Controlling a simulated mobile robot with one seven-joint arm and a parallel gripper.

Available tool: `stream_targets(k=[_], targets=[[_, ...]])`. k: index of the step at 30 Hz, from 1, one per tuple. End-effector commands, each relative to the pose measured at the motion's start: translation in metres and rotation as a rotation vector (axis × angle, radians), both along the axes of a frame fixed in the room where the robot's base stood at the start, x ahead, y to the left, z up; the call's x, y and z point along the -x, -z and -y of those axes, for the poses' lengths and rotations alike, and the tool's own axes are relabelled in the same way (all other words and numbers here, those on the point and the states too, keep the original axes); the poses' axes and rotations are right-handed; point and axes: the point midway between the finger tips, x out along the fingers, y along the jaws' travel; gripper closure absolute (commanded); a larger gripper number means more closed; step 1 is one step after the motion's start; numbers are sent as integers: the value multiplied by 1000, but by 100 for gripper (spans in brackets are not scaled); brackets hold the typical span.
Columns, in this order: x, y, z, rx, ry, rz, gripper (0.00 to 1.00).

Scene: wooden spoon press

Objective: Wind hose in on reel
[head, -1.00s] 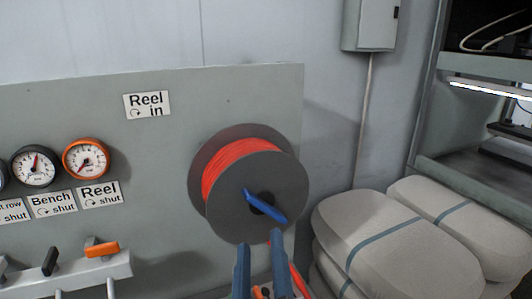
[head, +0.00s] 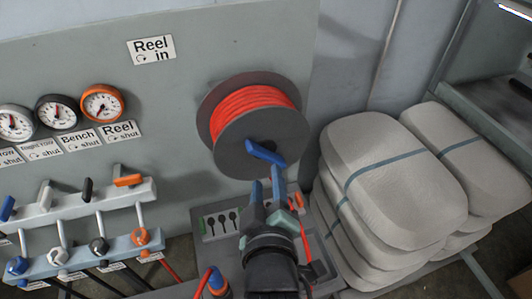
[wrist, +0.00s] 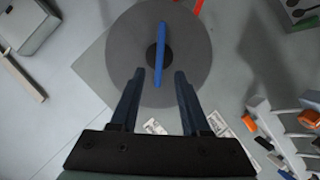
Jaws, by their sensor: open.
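The hose reel (head: 228,140) is a dark grey drum on the grey panel, with red hose (head: 252,108) wound on it. A blue crank handle (head: 264,152) sits across the dark hub on its front face. In the wrist view the blue handle (wrist: 161,50) stands lengthwise over the reel disc (wrist: 125,45), between the lines of my fingers and beyond their tips. My gripper (head: 267,183) is open and empty, just below the handle in the head view; in the wrist view its fingertips (wrist: 160,75) are either side of the handle's near end. Contact cannot be told.
A "Reel in" sign (head: 151,49) with a turning arrow is above left. Gauges (head: 103,104) and valve levers (head: 129,180) are at left. Stacked pale sacks (head: 395,170) stand close at right. A tray with tool outlines (head: 222,221) lies below the reel.

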Motion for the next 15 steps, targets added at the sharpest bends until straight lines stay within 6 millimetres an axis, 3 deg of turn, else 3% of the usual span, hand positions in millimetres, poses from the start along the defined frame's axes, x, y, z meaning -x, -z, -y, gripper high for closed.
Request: stream_targets(k=[6,15], targets=[[-39,8,-2,0,-1,2,54],[-71,19,-2,0,0,1,54]])
